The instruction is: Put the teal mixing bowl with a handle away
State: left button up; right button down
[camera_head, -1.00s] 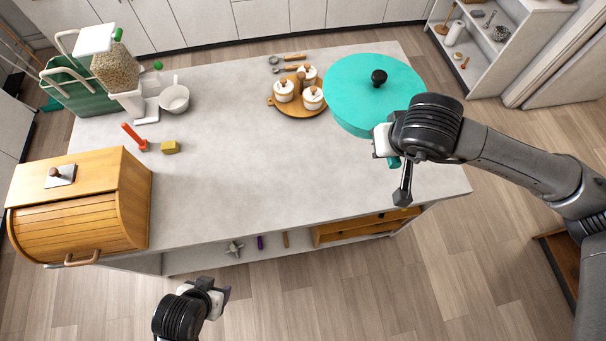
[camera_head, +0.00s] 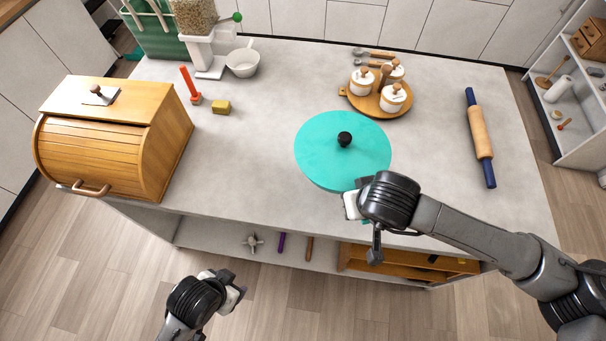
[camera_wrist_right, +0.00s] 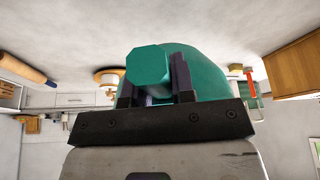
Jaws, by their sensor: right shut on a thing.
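The teal mixing bowl (camera_head: 320,160) has a flat teal top with a black knob (camera_head: 344,139). It is over the front middle of the counter (camera_head: 250,170); I cannot tell whether it touches the surface. My right gripper (camera_head: 360,208) is shut on its handle, at the bowl's front right side. In the right wrist view the handle (camera_wrist_right: 148,68) sits between the dark fingers, with the bowl (camera_wrist_right: 205,70) behind it. My left gripper (camera_head: 238,286) is low in front of the counter, away from the bowl; its finger opening is unclear.
A wooden roll-top bread box (camera_head: 110,150) stands at the left. A rolling pin (camera_head: 480,138) lies at the right. A round wooden tray (camera_head: 362,106) holds white jars behind the bowl. An open shelf (camera_head: 210,238) is below the counter.

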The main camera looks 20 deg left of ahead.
jog(key=shift+a+f, duration=0.3)
jog(key=shift+a, duration=0.1)
jog(key=shift+w+a+f+p, duration=0.3)
jog(key=shift+w+a+f, duration=0.35)
jog(key=shift+a+f, duration=1.15)
jog(key=shift+w+a+f+p, duration=0.35)
jog(key=shift+w+a+f, duration=0.25)
jog(key=shift+a+f, duration=1.2)
jog(key=shift+w+a+f+p, duration=0.3)
jog(key=shift+w+a+f, duration=0.35)
jog(key=shift+a+f, duration=1.1)
jog(key=shift+f, duration=0.25)
jog(key=c, duration=1)
grip_release()
jog(key=shift+o, duration=0.2)
jog(key=shift+d, duration=0.1)
